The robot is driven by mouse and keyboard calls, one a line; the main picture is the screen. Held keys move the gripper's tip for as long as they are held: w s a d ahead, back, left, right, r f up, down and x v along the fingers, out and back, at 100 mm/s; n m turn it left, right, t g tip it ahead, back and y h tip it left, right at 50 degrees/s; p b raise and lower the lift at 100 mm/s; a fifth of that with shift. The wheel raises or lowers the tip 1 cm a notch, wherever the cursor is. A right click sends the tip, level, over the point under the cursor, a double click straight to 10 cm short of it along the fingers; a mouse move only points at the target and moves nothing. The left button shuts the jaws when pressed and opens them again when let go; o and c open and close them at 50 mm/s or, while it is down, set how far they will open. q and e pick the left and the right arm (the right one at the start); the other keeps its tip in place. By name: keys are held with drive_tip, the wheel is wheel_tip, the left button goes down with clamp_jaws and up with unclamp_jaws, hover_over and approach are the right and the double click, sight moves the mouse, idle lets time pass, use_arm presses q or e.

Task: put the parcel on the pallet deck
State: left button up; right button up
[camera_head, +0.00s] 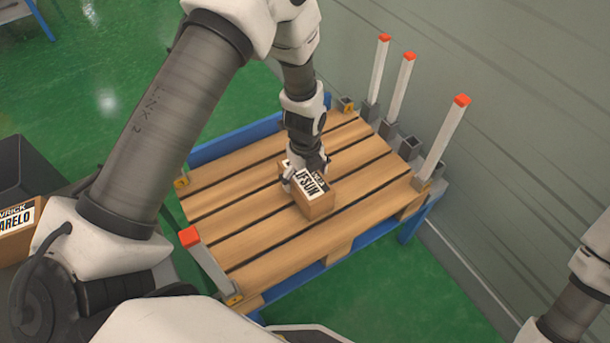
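A small brown parcel (318,206) with a white label reading "IFSUN" is at the middle of the wooden pallet deck (240,205). It appears to rest on the slats, though I cannot see its underside fully. My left gripper (304,178) points down at the parcel's far end, with its fingers at the top and sides of the box. The fingers look closed around the parcel, partly hidden by the box and the wrist. My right arm shows only at the lower right edge; its gripper is out of view.
Posts with red tops, such as the right one (445,138) and the front-left one (207,262), stand around the pallet on a blue frame (412,222). Another labelled box (16,232) sits at the left edge beside a dark bin (22,170). A wall runs along the right.

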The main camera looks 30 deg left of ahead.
use_arm(q)
wheel_tip(320, 180, up, 12)
drive_tip(key=p, duration=0.2)
drive_tip(key=shift+r, duration=0.2)
idle(0.6)
